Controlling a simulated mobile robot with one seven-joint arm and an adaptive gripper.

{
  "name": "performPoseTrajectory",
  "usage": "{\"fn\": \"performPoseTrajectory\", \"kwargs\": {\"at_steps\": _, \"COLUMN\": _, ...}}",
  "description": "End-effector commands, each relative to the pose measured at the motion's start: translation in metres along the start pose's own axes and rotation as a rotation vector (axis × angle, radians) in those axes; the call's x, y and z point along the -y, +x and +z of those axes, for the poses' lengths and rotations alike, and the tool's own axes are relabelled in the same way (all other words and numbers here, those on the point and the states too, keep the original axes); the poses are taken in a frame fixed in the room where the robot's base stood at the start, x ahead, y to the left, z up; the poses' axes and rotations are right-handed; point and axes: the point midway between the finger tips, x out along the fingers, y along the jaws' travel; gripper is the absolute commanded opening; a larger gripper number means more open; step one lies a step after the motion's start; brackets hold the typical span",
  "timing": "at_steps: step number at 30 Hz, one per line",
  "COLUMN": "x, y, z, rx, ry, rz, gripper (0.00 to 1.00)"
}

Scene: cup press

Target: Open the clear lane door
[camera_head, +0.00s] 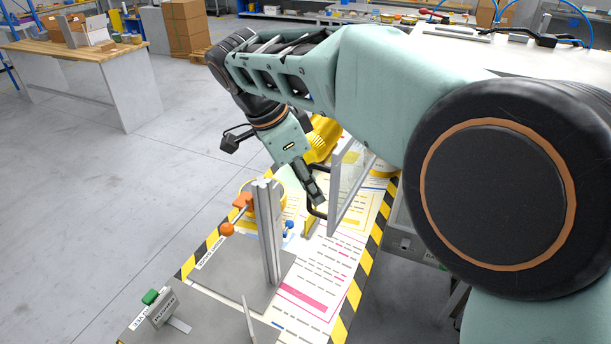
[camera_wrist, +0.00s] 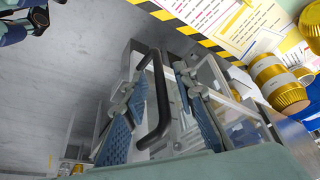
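The clear lane door (camera_head: 352,180) is a see-through panel in a grey frame, standing upright over the printed bench. Its black bar handle (camera_head: 317,206) is on the side facing my gripper. The handle also shows in the wrist view (camera_wrist: 162,110), as do parts of the clear panel and frame behind it. My gripper (camera_head: 315,192) is at the handle. In the wrist view my gripper (camera_wrist: 160,78) has its two blue-padded fingers apart, one on each side of the handle, with gaps visible. Whether either pad touches the handle is not clear.
A grey post (camera_head: 268,235) with an orange knob (camera_head: 227,229) stands close in front of my gripper. A yellow ribbed cup (camera_head: 323,138) is behind the door; gold cups (camera_wrist: 278,86) show at right in the wrist view. A green button (camera_head: 150,297) is at front left.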

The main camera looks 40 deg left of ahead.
Motion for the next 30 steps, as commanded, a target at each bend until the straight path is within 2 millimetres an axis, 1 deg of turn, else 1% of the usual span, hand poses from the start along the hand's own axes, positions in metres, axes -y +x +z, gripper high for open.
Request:
{"fn": "performPoseTrajectory", "kwargs": {"at_steps": 2, "x": 0.001, "y": -0.007, "z": 0.000, "rx": 0.000, "ry": 0.000, "rz": -0.003, "gripper": 0.26}}
{"fn": "performPoseTrajectory", "kwargs": {"at_steps": 5, "x": 0.001, "y": -0.023, "z": 0.001, "rx": 0.000, "ry": 0.000, "rz": -0.006, "gripper": 0.26}}
{"fn": "performPoseTrajectory", "kwargs": {"at_steps": 12, "x": 0.001, "y": -0.075, "z": 0.001, "rx": 0.001, "ry": 0.000, "rz": -0.006, "gripper": 0.26}}
{"fn": "performPoseTrajectory", "kwargs": {"at_steps": 16, "x": 0.001, "y": -0.096, "z": 0.001, "rx": 0.001, "ry": 0.000, "rz": -0.004, "gripper": 0.26}}
{"fn": "performPoseTrajectory", "kwargs": {"at_steps": 21, "x": 0.001, "y": -0.112, "z": 0.000, "rx": 0.000, "ry": 0.001, "rz": -0.004, "gripper": 0.26}}
{"fn": "performPoseTrajectory", "kwargs": {"at_steps": 25, "x": 0.000, "y": -0.117, "z": 0.000, "rx": -0.001, "ry": 0.001, "rz": -0.002, "gripper": 0.26}}
{"fn": "performPoseTrajectory", "kwargs": {"at_steps": 30, "x": 0.000, "y": -0.119, "z": 0.000, "rx": -0.001, "ry": 0.001, "rz": -0.001, "gripper": 0.26}}
